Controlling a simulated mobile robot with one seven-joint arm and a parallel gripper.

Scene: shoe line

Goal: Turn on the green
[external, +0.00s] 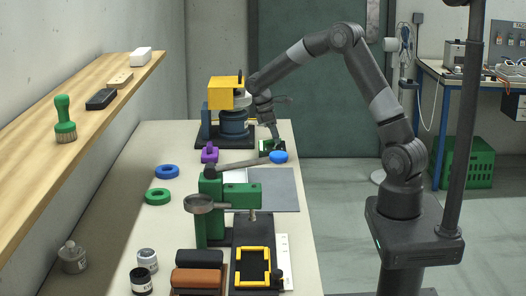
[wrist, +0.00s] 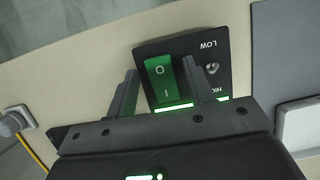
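A green rocker switch (wrist: 161,80) marked O and I sits on a black control panel (wrist: 225,72) with LOW and HIGH lettering and a small metal knob. A bright green strip shows near its I end, close to my gripper's body. My gripper (wrist: 160,76) is open and empty, with one finger on each side of the switch in the wrist view. I cannot tell whether the fingers touch the panel. In the external view my gripper (external: 274,137) is low over the panel (external: 266,146) at the bench's right edge.
A yellow and blue machine (external: 225,94) stands just behind. A green press (external: 212,190) is nearer. A purple item (external: 209,153) is to the left.

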